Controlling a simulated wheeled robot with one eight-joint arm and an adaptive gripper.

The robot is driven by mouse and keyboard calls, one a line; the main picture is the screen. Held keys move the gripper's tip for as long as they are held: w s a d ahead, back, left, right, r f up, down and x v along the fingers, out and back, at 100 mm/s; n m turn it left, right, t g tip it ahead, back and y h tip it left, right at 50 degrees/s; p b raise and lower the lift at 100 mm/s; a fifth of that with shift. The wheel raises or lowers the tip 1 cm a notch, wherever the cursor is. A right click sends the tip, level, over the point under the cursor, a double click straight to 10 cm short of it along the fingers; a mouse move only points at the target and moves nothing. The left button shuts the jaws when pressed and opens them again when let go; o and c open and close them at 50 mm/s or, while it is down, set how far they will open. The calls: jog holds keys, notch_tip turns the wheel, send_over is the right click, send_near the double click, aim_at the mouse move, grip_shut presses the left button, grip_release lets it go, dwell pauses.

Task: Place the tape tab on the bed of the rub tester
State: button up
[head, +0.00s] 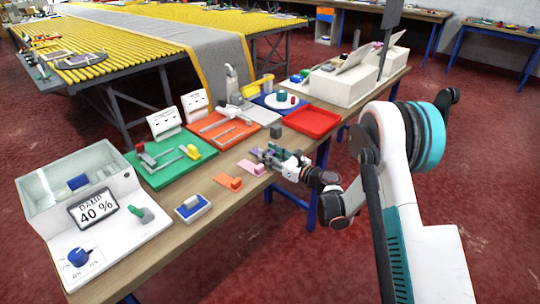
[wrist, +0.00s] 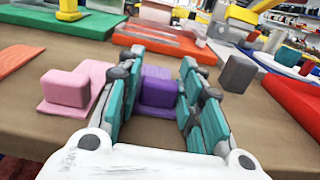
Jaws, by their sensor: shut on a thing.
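A purple tape tab (wrist: 160,88), an upright block with a flat tongue, sits between the teal fingers of my gripper (wrist: 156,95) in the wrist view. My gripper is shut on it, low over the wooden bench. In the head view my gripper (head: 268,154) is at the bench's front edge and mostly hides the tab. No readable label marks the rub tester. Two candidate fixtures stand on the bench: a green board (head: 170,172) with grey and red parts and a yellow block, and an orange board (head: 222,138) with a grey upright device behind it.
A pink tab (head: 252,167) lies just left of my gripper, with an orange tab (head: 228,181) further left. A dark grey block (head: 276,131) stands behind it. A red tray (head: 311,122) is at the right, and a damp box (head: 90,215) at the left.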

jog(key=shift+f, duration=0.15)
jog(key=o, duration=0.9)
